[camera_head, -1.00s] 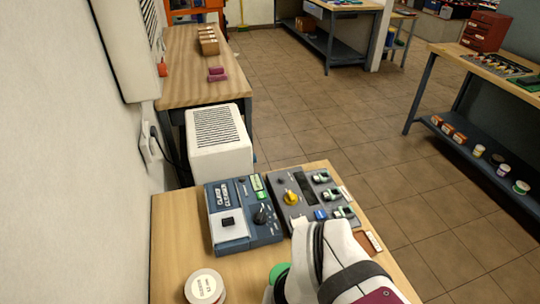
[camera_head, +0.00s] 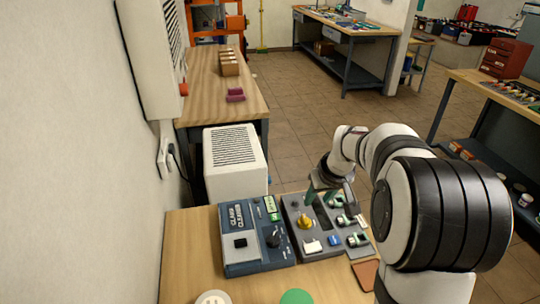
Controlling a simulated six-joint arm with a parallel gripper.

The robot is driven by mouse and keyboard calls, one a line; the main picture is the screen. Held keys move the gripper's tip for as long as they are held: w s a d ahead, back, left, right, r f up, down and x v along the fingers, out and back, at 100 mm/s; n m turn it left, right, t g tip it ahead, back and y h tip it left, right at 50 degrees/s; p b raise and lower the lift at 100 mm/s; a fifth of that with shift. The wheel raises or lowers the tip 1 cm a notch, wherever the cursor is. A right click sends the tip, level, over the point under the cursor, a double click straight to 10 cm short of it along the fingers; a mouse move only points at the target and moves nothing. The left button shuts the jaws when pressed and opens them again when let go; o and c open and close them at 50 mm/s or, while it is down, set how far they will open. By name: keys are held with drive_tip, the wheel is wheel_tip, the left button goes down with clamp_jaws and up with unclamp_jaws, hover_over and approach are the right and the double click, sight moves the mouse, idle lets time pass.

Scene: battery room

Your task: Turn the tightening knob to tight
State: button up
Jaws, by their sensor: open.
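A grey control panel (camera_head: 330,248) on the front bench carries a yellow knob (camera_head: 304,221) with a pointer shape. Beside it on the left is a blue box (camera_head: 258,257) marked "CLAMP CLEANER", with a black round knob (camera_head: 273,238) on its right part. I cannot read which knob is labelled for tightening. My gripper (camera_head: 328,190) is open, with its dark green fingers pointing down above the far part of the grey panel, near the yellow knob. I cannot tell whether a finger touches anything. The fingertips are small and blend with the panel.
Several green and white parts (camera_head: 338,222) and a blue button (camera_head: 334,240) sit on the panel. A white vented unit (camera_head: 234,160) stands behind the bench. A green disc (camera_head: 297,297) and a white round lid (camera_head: 213,298) lie in front. The wall is close on the left.

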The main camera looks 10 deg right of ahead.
sight(305, 219)
drive_tip(key=x, duration=1.6)
drive_tip(key=shift+w+d+f, duration=0.1)
drive_tip(key=shift+w+d, duration=0.2)
drive_tip(key=shift+w, duration=0.05)
clamp_jaws()
